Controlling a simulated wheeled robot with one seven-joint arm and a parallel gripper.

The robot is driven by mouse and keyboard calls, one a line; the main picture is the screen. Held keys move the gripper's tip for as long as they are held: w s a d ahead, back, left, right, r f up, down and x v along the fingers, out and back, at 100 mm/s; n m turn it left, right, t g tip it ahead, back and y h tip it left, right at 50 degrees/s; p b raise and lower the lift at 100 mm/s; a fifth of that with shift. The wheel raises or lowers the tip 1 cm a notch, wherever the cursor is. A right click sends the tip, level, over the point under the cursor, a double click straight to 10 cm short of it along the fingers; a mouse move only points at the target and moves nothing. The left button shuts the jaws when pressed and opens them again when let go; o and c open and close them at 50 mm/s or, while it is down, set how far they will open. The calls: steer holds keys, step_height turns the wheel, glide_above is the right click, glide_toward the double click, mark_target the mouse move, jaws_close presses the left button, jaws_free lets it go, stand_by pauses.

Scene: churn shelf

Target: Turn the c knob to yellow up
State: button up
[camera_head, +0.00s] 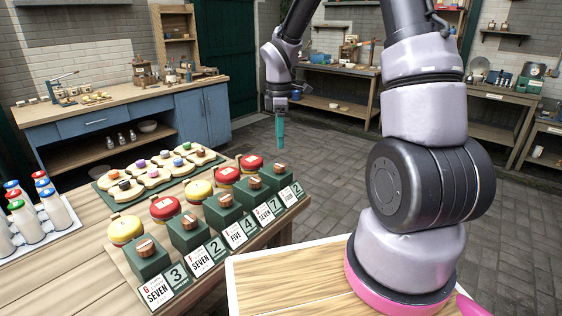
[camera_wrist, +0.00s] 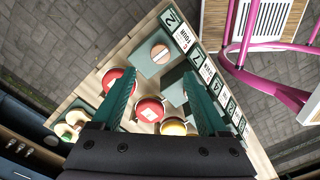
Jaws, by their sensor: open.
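A row of green blocks with wooden round knobs stands along the table edge, each with a lettered card. The letters are too small to tell surely which is c. The far-end knob (camera_head: 280,169) has a card reading FOUR 2 (camera_head: 290,194); it also shows in the wrist view (camera_wrist: 160,53), with a pale stripe across its face. Behind the knobs are red domes (camera_head: 251,161) and yellow domes (camera_head: 198,191). My gripper (camera_head: 281,145) is open and empty, apart from the blocks; its green fingers (camera_wrist: 159,75) frame the far-end block in the wrist view.
Behind the domes lies a scalloped tray of coloured pegs (camera_head: 155,172). Capped bottles (camera_head: 55,208) stand at the left. A blue workbench (camera_head: 145,112) is at the back left.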

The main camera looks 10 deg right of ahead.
mark_target(280, 165)
step_height(280, 165, down, 10)
steer(key=shift+r, duration=0.25)
jaws_close()
